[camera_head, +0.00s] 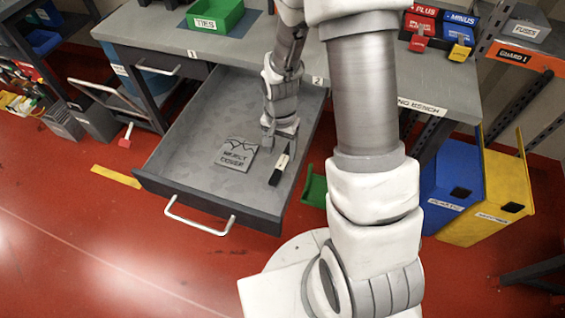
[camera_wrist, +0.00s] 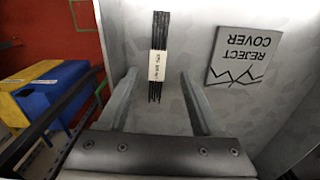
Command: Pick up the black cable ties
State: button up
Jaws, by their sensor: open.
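The black cable ties, a thin bundle with a white label band, lie on the floor of the open grey drawer (camera_head: 190,150). They show in the head view (camera_head: 277,175), near the drawer's right side, and in the wrist view (camera_wrist: 158,32), upper middle. My gripper (camera_head: 279,149) reaches down into the drawer just behind the bundle. In the wrist view my gripper (camera_wrist: 158,74) has its two fingers apart, with the bundle lined up between and beyond the tips. Nothing is held. I cannot tell the exact height of the tips above the drawer floor.
A grey plate marked "REJECT COVER" (camera_head: 236,155) lies left of the ties in the drawer. The drawer walls enclose both. A green "TIES" bin (camera_head: 214,16) stands on the bench above. Blue (camera_head: 452,175) and yellow (camera_head: 500,195) bins stand right of the drawer.

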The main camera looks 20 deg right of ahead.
aim_at(283, 161)
jog(key=f, duration=0.4)
jog(key=shift+d+f+b, duration=0.25)
jog(key=shift+b, duration=0.05)
grip_shut()
